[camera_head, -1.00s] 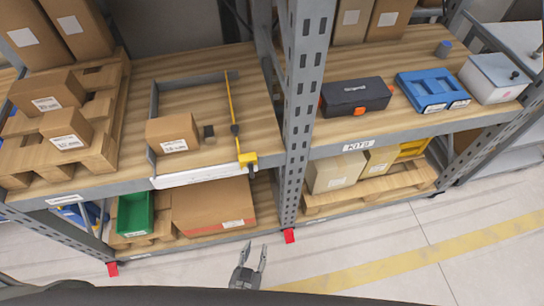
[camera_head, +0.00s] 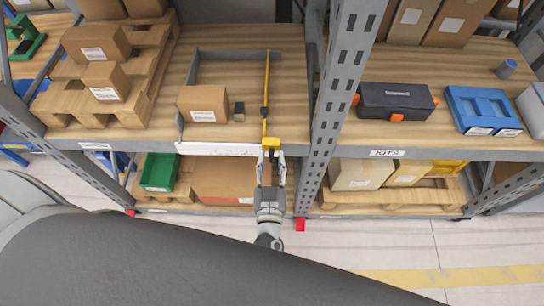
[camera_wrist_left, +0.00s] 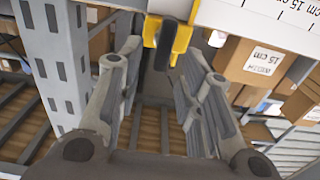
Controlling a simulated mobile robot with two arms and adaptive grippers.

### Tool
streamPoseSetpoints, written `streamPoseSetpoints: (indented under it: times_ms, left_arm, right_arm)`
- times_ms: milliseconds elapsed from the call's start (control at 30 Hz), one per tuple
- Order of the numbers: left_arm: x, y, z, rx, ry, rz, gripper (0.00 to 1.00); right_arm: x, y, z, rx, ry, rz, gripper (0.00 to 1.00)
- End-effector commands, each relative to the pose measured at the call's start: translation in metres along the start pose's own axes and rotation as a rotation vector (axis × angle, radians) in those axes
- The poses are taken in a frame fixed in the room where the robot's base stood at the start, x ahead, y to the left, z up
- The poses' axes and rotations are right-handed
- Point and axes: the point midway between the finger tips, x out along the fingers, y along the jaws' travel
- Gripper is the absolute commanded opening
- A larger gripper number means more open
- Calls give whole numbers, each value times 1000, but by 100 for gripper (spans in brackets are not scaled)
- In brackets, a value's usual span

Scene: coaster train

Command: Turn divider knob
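The divider is a thin yellow bar (camera_head: 267,85) across the wooden shelf, with a yellow block (camera_head: 271,142) at the shelf's front edge. In the left wrist view, a dark upright knob (camera_wrist_left: 163,45) sits between the prongs of a yellow bracket (camera_wrist_left: 180,42). My left gripper (camera_head: 271,158) is just in front of and below the yellow block, pointing at it. It also shows in the left wrist view (camera_wrist_left: 164,70), its two fingers spread apart with a gap between them. The knob is ahead of this gap, and I cannot tell whether a finger touches it. My right gripper is not in view.
A cardboard box (camera_head: 203,102) and a small dark block (camera_head: 239,111) stand left of the bar. A grey upright post (camera_head: 340,90) is close on the right. A lower shelf holds a green bin (camera_head: 158,172) and a large box (camera_head: 222,180).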

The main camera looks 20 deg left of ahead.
Motion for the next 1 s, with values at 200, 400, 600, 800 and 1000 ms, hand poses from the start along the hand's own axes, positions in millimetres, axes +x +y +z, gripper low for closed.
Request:
streamPoseSetpoints:
  times_ms: [200,400,600,800,1000]
  left_arm:
    - [19,0,1,1,0,0,34]
    - [21,0,1,1,-2,0,34]
    - [21,0,1,1,-1,0,21]
    - [21,0,1,1,-1,0,0]
    - [21,0,1,-4,-1,0,0]
  right_arm:
    - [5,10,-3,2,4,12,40]
    - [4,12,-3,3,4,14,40]
    - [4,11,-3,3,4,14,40]
    - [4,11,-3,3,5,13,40]
    - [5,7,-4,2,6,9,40]
